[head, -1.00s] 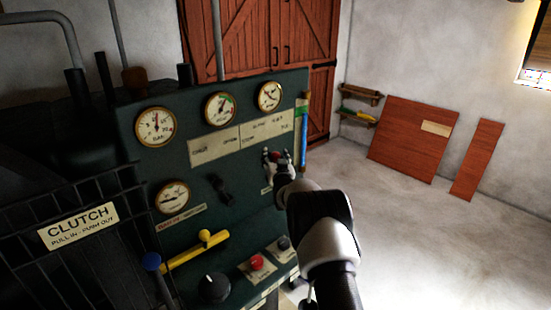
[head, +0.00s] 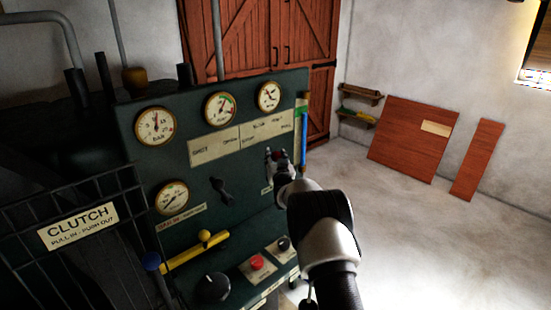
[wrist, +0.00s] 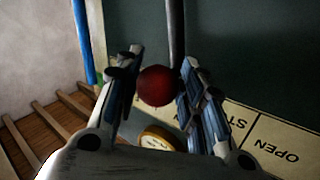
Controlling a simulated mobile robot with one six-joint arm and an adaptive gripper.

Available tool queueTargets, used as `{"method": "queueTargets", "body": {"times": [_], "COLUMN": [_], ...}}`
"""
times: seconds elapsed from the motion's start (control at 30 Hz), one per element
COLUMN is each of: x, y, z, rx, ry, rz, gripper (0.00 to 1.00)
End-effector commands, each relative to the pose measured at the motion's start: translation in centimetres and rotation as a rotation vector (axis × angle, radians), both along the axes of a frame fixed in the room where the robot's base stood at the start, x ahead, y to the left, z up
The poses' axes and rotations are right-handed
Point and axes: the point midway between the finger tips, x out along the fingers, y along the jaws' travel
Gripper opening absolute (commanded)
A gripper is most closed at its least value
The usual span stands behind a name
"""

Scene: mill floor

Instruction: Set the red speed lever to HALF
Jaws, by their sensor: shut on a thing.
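The red speed lever shows in the wrist view as a round red knob (wrist: 157,86) on a dark rod that runs to the top of the picture. My gripper (wrist: 158,90) has its two fingers on either side of the knob, shut on it. In the head view my gripper (head: 277,158) is at the right part of the dark green panel (head: 235,165), below the label plates. There the lever is mostly hidden by the gripper and arm. The lever's scale and its HALF mark cannot be made out in either view.
Round gauges (head: 219,108) sit along the panel top. A yellow lever (head: 190,256), a black knob (head: 212,288) and a red button (head: 257,262) are lower down. A clutch guard (head: 80,226) stands at left. The floor (head: 430,245) at right is clear.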

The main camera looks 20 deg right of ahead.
Motion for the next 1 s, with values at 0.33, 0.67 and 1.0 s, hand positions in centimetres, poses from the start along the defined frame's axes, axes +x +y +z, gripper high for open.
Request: {"method": "queueTargets", "body": {"times": [0.33,0.67,1.0], "x": [1.5,2.4,2.5], "y": [-3.5,-5.1,-5.8], "z": [1.0,1.2,0.7], "rx": [0.232,0.360,0.407], "ry": [0.091,0.143,0.160], "rz": [0.001,0.005,0.000], "gripper": [0.00,0.00,0.00]}}
